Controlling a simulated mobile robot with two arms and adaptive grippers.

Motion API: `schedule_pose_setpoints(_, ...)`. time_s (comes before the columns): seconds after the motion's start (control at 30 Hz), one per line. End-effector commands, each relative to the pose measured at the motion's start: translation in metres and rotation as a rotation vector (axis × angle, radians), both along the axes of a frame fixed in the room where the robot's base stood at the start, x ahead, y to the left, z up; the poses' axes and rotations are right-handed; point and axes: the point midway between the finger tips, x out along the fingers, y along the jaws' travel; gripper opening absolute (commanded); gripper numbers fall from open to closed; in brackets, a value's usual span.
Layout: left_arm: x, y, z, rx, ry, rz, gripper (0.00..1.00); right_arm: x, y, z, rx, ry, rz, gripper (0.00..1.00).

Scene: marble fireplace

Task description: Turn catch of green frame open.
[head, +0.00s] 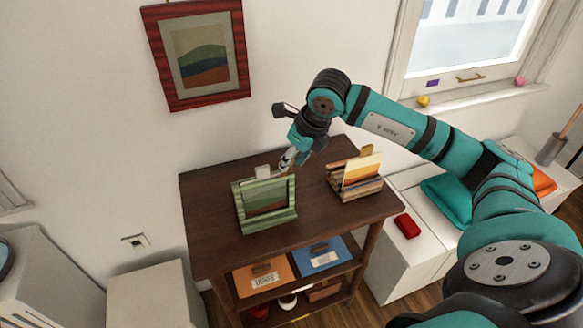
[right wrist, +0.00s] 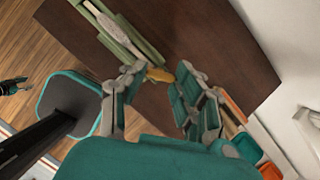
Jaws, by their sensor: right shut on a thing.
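The green frame (head: 265,203) stands on top of the dark wooden cabinet, leaning back slightly, with a landscape picture in it. The right wrist view shows the green frame (right wrist: 146,49) from above and behind, with a pale strip along its back. A brass-coloured catch (right wrist: 160,75) sticks out at the back of the frame. My right gripper (head: 288,160) is just behind the frame's upper edge. In the right wrist view, the fingers of my right gripper (right wrist: 157,80) are on either side of the catch, shut on it.
The cabinet top (head: 215,187) is bare left of the frame. A wooden frame with a yellow picture (head: 361,174) stands on the right of the top. A red-framed picture (head: 199,55) hangs on the wall. A red box (head: 407,225) lies on the white bench.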

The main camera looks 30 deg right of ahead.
Motion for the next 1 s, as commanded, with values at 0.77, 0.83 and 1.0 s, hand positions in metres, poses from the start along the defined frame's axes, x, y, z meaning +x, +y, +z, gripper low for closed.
schedule_pose_setpoints(0.77,0.000,0.000,-0.032,0.000,0.000,0.000,0.40,0.004,-0.004,0.001,0.002,-0.003,0.728,0.00)
schedule_pose_setpoints(0.83,0.000,0.000,-0.032,0.000,0.000,0.000,0.40,0.005,-0.004,0.001,0.003,-0.003,0.786,0.00)
schedule_pose_setpoints(1.0,0.000,0.000,-0.033,0.000,0.000,0.000,0.40,0.005,-0.004,0.001,0.002,-0.002,0.906,0.00)
